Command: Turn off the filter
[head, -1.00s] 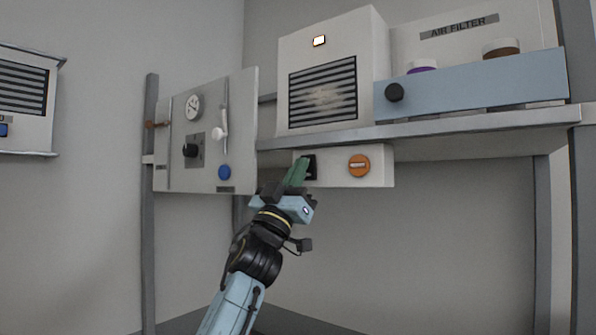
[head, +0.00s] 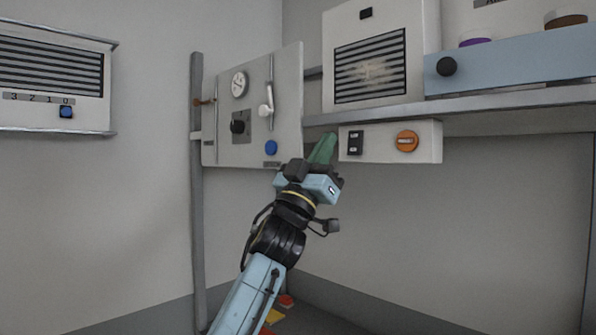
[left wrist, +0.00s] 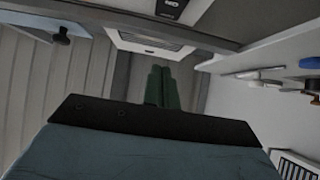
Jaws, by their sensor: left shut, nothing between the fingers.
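The air filter unit (head: 340,50) is a white box with a dark slatted grille (head: 370,68) on the shelf. The small lamp (head: 366,13) at its top is dark. Below the shelf is a white control box (head: 425,152) with a black rocker switch (head: 355,143) and an orange knob (head: 407,141). My left gripper (head: 323,148) has green fingers, shut and empty, just left of the rocker switch and apart from it. The shut fingers also show in the left wrist view (left wrist: 161,88). My right gripper is not in view.
A grey panel (head: 285,100) with a gauge (head: 239,84), a black knob, a lever and a blue button (head: 271,148) is left of the gripper. A blue ledge (head: 520,70) with a black knob fronts the shelf (head: 480,108). Another slatted unit (head: 50,67) hangs at far left.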

